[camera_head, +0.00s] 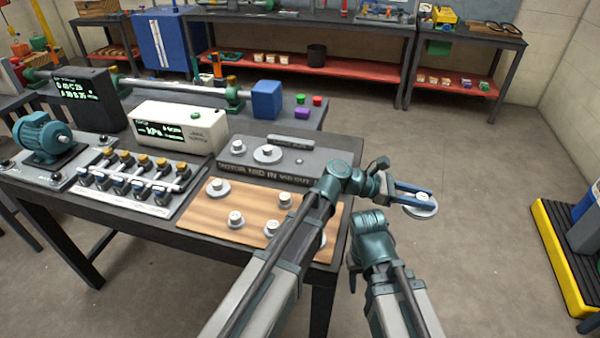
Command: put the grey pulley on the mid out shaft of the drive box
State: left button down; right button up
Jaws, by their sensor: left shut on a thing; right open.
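The drive box (228,163) is a low grey block with lettering on its front, at the back right of the table. Two pale round pieces, a smaller one (238,148) and a wider one (267,153), sit on its top left and middle. A small stub (299,161) shows further right. I cannot read which shaft is which. My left gripper (412,197) is shut on a grey pulley (422,209), held out over the floor, right of the table and away from the box. My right gripper (354,272) is open and empty beside the table's right edge; its fingers are mostly hidden.
A wooden board (255,204) with several pale pulleys lies in front of the drive box, partly covered by my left arm. A cream display box (178,128), a valve panel (135,192) and a teal motor (42,138) stand to the left.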

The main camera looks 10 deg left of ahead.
pick_arm(q)
jog(key=w+a+n+t+y, duration=0.1)
jog(key=a+n+t+y, duration=0.2)
jog(key=a, duration=1.3)
jog(key=w+a+f+n+t+y+b, duration=0.1)
jog(key=a+n+t, duration=0.5)
jog(key=a, duration=1)
jog(key=shift+w+a+f+n+t+y, duration=0.15)
jog(key=shift+w+a+n+t+y, duration=0.25)
jog(key=shift+t+y, duration=0.65)
jog(key=shift+w, duration=0.15)
